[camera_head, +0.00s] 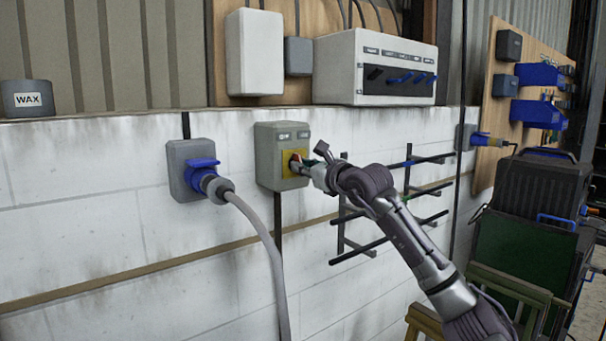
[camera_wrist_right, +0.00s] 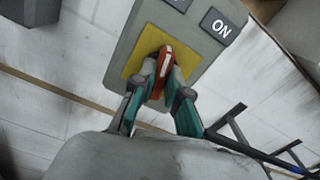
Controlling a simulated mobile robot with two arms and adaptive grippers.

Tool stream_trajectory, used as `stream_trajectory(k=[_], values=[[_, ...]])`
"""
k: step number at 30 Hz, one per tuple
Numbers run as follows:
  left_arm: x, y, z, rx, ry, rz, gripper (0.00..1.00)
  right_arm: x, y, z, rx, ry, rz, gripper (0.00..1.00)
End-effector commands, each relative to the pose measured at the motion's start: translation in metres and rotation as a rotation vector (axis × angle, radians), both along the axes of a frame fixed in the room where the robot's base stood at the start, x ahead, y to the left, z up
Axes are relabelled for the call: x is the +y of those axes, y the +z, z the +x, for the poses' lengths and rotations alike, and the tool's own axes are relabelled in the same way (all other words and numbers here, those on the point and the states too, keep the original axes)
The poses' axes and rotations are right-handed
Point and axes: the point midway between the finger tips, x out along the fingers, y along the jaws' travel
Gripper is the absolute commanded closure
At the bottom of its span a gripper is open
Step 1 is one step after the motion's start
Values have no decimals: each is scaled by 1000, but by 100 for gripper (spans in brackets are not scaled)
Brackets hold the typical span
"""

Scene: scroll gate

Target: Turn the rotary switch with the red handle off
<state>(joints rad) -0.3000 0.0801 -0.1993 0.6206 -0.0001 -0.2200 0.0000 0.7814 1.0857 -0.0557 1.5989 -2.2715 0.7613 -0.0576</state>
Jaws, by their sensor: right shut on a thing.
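The rotary switch is a grey box (camera_head: 268,147) on the white wall, with a yellow plate (camera_head: 287,166) on its front and two labels above. In the right wrist view the grey box (camera_wrist_right: 201,41) shows tilted, with a yellow plate (camera_wrist_right: 147,42), a label reading ON and a red handle (camera_wrist_right: 163,70) with a white mark. My right gripper (camera_wrist_right: 159,82) is shut on the red handle, one teal-padded finger on each side. In the head view my right gripper (camera_head: 305,167) reaches the switch from the right and mostly hides the handle. My left gripper is not in view.
A blue plug (camera_head: 208,181) with a thick grey cable sits in a socket left of the switch. A black rack (camera_head: 360,222) with several bars is on the wall at right. A white panel (camera_head: 350,65) stands on the ledge above.

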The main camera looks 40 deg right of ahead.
Motion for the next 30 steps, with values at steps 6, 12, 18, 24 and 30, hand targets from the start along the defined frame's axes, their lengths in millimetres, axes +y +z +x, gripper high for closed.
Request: stream_trajectory(k=[6,12,18,24,30], values=[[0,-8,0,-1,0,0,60,-1,0,0,20,-2,-190,100],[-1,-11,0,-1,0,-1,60,0,0,0,36,-1,-322,100],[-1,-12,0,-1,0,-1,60,0,0,0,45,-1,-410,100],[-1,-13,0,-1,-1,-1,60,0,0,0,50,-1,-451,100],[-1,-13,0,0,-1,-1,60,0,0,0,52,0,-463,100]])
